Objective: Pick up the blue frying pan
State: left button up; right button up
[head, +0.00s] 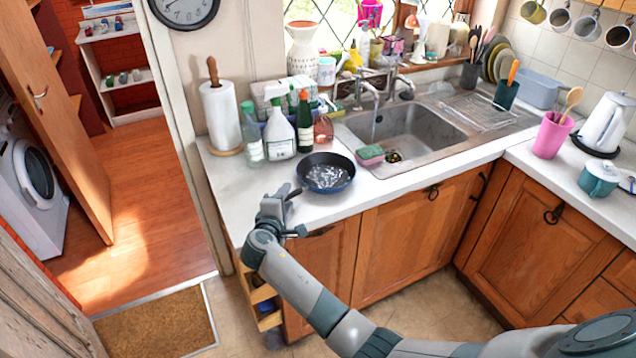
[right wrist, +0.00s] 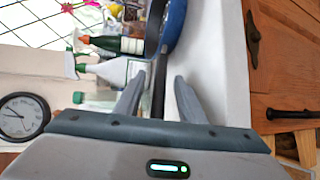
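The blue frying pan (head: 327,173) sits upright on the white counter, left of the sink, with a dark inside and bright reflections in it. Its blue side also shows at the top of the right wrist view (right wrist: 175,28). My right gripper (head: 288,194) is at the pan's near left side, by the counter's front edge. In the right wrist view its two fingers (right wrist: 160,78) are apart, with the dark pan handle (right wrist: 158,100) between them. A gap shows on each side of the handle. My left gripper is not in view.
Spray and soap bottles (head: 280,122) and a paper towel roll (head: 221,115) stand behind the pan. Wooden cupboards (head: 410,240) are below the counter. Bare counter (head: 240,185) lies left of the pan.

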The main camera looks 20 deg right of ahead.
grip_shut()
jog(key=shift+r, duration=0.15)
dwell(0.4)
jog(key=shift+r+b, duration=0.3)
jog(key=shift+r, duration=0.25)
notch_tip(320, 180, up, 2)
jog(key=shift+r+b, duration=0.2)
jog(key=shift+b, duration=0.3)
jog(key=d+r+b, duration=0.3)
jog(key=d+r, duration=0.4)
jog(key=d, duration=0.4)
jog(key=shift+d+r, duration=0.2)
jog(key=shift+d, duration=0.15)
